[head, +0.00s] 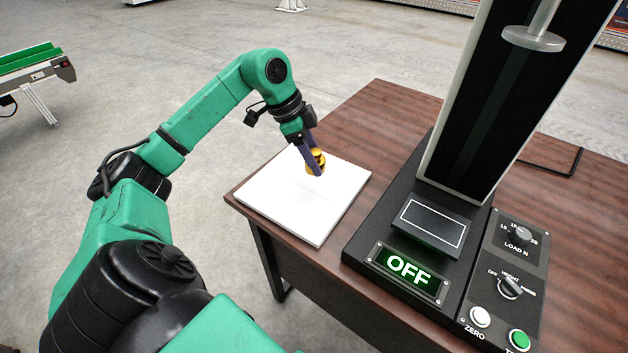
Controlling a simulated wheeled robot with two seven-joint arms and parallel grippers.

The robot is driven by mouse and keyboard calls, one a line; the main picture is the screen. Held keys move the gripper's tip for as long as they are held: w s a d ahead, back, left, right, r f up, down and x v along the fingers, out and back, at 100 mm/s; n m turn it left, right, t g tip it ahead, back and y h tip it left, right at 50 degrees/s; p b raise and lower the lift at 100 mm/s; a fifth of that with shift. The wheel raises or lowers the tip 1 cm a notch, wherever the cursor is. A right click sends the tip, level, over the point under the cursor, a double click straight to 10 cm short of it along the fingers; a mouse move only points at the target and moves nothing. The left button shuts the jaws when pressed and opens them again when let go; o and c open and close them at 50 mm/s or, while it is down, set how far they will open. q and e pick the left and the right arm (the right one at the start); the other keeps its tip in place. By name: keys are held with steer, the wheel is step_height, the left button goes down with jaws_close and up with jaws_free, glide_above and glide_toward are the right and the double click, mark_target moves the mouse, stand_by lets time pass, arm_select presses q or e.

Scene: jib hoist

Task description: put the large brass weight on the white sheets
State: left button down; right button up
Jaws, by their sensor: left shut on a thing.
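The large brass weight (315,163) is a small golden cylinder with a knob, in the head view. My left gripper (312,158) is shut on it from above. The weight is over the far right part of the white sheets (290,207), which lie as a flat stack on the left end of the table. I cannot tell whether the weight touches the top sheet or hangs just above it. My right gripper is not in view.
A brown wooden table (385,115) bears a black test machine (385,215) right of the sheets, with a display reading OFF (408,270) and a control panel (508,280). The table's left edge is close to the sheets. A green conveyor (35,62) stands far left.

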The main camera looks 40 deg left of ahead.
mark_target(320, 188)
arm_select(q)
step_height(320, 188, down, 6)
steer(key=shift+r, duration=0.1)
steer(key=shift+f, duration=0.3)
steer(key=shift+f, duration=0.1)
steer(key=shift+c, duration=0.9)
jaws_free()
steer(key=v, duration=1.2)
